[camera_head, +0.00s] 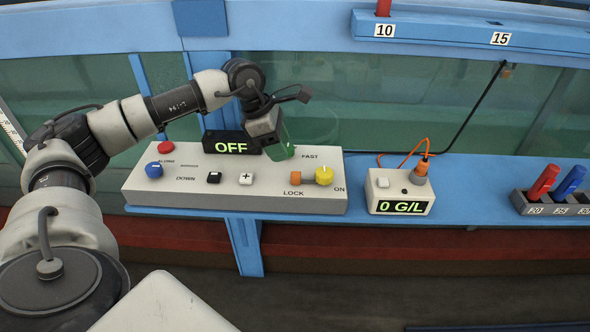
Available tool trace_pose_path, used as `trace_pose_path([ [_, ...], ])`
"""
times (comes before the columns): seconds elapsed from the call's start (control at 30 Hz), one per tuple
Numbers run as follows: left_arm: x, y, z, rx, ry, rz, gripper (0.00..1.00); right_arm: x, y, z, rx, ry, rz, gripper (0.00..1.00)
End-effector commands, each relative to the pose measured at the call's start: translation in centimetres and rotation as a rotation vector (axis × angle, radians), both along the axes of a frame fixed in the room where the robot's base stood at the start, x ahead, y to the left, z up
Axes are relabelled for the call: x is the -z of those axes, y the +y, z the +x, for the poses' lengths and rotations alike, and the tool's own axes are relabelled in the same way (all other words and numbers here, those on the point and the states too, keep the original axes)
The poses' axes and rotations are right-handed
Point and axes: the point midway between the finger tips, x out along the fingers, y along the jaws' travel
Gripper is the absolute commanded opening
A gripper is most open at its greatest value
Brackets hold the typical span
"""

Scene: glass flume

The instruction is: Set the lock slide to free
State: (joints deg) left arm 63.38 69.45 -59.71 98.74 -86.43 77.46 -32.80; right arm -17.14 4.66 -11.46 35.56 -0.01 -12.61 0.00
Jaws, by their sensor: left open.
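The lock slide (295,178) is a small orange block on the sloped control panel (240,206), just above the printed word LOCK. It sits left of a yellow knob (324,176) marked ON, with a short brownish strip between them. My left gripper (286,137) hangs over the back of the panel, above and slightly left of the lock slide and apart from it. It is open and appears empty. Its fingers are hard to make out near a green knob (281,152), which is partly hidden. My right gripper is not in view.
The panel also carries a red button (166,147), a blue knob (153,170), a black button (214,177) and a white plus button (246,178). An OFF display (231,146) stands behind it. A meter reading 0 G/L (400,194) stands to the right.

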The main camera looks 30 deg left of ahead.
Motion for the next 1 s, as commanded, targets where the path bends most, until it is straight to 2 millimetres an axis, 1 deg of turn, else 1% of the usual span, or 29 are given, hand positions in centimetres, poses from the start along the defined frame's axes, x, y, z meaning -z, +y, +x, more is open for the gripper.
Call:
trace_pose_path([
  [0.2, 3.9, -1.5, 0.8, 0.000, 0.004, -0.005, 0.51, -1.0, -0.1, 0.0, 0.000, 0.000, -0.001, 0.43],
  [0.4, 6.7, -2.5, 1.4, 0.001, 0.002, -0.005, 0.51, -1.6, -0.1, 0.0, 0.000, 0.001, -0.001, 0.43],
  [0.5, 7.5, -2.8, 1.6, -0.001, 0.000, -0.005, 0.51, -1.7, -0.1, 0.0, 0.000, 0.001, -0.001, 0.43],
  [0.6, 7.9, -2.9, 1.7, -0.001, -0.001, -0.004, 0.51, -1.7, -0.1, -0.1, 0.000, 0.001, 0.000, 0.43],
  [0.87, 8.0, -2.9, 1.7, -0.001, -0.001, -0.005, 0.51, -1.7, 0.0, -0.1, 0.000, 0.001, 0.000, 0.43],
  [1.0, 8.0, -2.9, 1.7, -0.001, -0.001, -0.005, 0.30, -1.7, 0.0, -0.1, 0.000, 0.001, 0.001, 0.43],
])
